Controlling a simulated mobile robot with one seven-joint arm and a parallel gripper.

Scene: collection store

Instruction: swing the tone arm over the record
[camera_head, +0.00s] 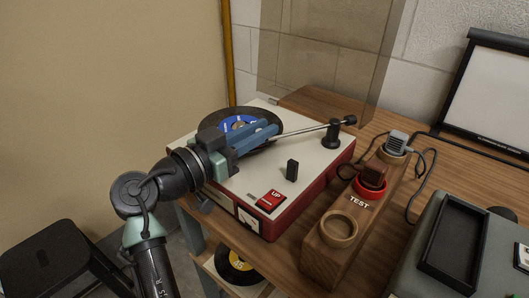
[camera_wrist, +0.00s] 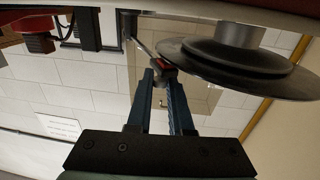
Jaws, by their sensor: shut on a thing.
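The record player (camera_head: 230,190) is a red case with a cream top on the wooden bench. A black record with a blue label (camera_head: 240,124) lies on its platter, partly hidden by my gripper. The tone arm (camera_head: 310,130) is a thin metal rod running left from its black pivot post (camera_head: 332,135). My gripper (camera_head: 274,129) has its blue fingers shut on the tone arm's head end, near the record's right edge. In the wrist view, my gripper (camera_wrist: 166,72) holds the small dark and red head (camera_wrist: 163,65) close beside the record's rim (camera_wrist: 240,75).
A red "UP" switch (camera_head: 271,200) and a black knob (camera_head: 292,170) stand on the player's top. A wooden block marked "TEST" (camera_head: 330,240) stands to the right. A clear raised lid (camera_head: 320,60) is behind. A grey case (camera_head: 430,250) is at front right.

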